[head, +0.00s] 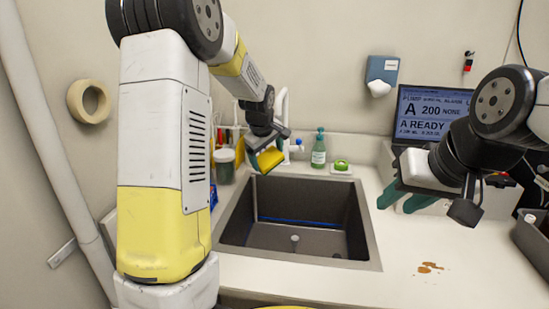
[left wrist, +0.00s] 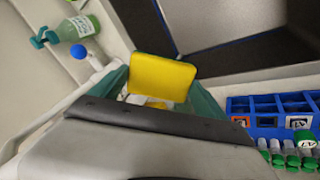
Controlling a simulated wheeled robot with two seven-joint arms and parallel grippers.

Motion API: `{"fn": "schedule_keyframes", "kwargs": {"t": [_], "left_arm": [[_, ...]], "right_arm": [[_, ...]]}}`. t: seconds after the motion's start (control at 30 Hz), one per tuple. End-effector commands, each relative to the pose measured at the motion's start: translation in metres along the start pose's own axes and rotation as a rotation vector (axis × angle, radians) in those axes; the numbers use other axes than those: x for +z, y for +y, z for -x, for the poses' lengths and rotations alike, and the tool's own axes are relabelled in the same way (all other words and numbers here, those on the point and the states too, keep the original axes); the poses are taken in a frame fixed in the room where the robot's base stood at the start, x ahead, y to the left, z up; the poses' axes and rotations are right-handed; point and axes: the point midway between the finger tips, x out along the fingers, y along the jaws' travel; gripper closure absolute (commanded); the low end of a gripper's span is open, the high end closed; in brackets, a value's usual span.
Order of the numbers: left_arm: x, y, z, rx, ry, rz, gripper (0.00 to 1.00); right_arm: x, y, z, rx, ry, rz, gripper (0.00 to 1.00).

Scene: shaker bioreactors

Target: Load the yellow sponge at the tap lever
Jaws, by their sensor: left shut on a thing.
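My left gripper (head: 262,150) is shut on the yellow sponge (head: 269,159). It holds the sponge above the back left rim of the sink, beside the tap. In the left wrist view the yellow sponge (left wrist: 161,77) sits between the green fingers of the left gripper (left wrist: 160,90). The white tap (head: 284,115) stands behind the sink, partly hidden by the gripper. A blue-ended tap lever (head: 298,146) is just right of the sponge, apart from it in the left wrist view (left wrist: 79,52). My right gripper (head: 404,199) is open and empty over the right counter.
The dark sink (head: 370,240) lies below. A green bottle (head: 318,150) and a dish with a green item (head: 341,166) stand behind it. A blue rack (left wrist: 270,110) with tubes is near the left gripper. Brown stains (head: 429,268) mark the right counter. A laptop (head: 432,112) stands behind.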

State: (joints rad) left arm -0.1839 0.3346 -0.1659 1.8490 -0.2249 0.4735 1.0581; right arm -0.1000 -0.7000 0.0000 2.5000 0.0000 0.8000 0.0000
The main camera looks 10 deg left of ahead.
Motion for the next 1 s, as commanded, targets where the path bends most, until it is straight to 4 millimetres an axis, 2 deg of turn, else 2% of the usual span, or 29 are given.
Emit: {"fn": "schedule_keyframes", "kwargs": {"t": [0.4,0.87,1.0], "left_arm": [[-0.018,0.022,-0.024,0.0,0.0,0.0,0.47],[-0.021,0.026,-0.028,0.0,0.0,0.0,0.47],[-0.021,0.026,-0.028,0.0,0.0,0.0,0.47]], "right_arm": [[0.0,0.0,0.0,0.0,0.0,0.0,0.64],[0.0,0.0,0.0,0.0,0.0,0.0,0.64],[-0.003,0.0,-0.001,-0.001,0.004,0.002,0.67]]}}
